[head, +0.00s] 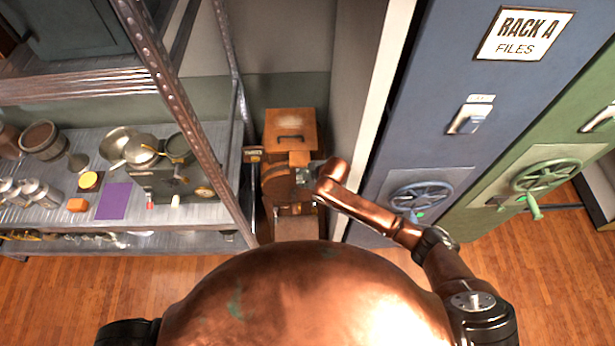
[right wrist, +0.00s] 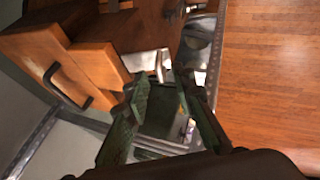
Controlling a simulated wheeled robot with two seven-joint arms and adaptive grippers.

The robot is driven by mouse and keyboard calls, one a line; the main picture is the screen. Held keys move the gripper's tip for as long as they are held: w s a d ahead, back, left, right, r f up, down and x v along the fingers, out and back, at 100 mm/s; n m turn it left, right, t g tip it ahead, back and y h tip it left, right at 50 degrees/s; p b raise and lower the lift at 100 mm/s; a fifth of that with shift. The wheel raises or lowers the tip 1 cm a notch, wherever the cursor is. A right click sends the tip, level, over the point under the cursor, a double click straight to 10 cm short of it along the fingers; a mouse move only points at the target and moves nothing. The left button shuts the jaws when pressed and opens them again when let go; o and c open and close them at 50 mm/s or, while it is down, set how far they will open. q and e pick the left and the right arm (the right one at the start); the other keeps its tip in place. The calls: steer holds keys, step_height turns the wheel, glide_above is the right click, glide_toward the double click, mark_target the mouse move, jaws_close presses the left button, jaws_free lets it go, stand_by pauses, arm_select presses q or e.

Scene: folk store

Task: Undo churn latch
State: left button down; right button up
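The wooden churn (head: 279,170) stands in the gap between the metal shelf and the blue rack. Its lid (head: 291,127) is closed and has a dark handle; the lid also shows in the right wrist view (right wrist: 38,48). A pale metal piece, seemingly the latch (right wrist: 147,62), sits at the edge of the wood beside the lid. My right gripper (head: 305,174) is at the churn's right front side. In the right wrist view its two green fingers (right wrist: 161,78) are apart and empty, with tips close to the metal piece. Contact cannot be told. My left gripper is out of view.
A metal shelf (head: 228,160) with pans and jars stands left of the churn. The blue rack (head: 440,120) with a handwheel (head: 420,194) stands to the right, and a green rack (head: 560,150) beyond it. Wooden floor (head: 60,305) is clear in front.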

steer(key=v, duration=1.1)
steer(key=shift+s, duration=0.1)
stand_by(0.4)
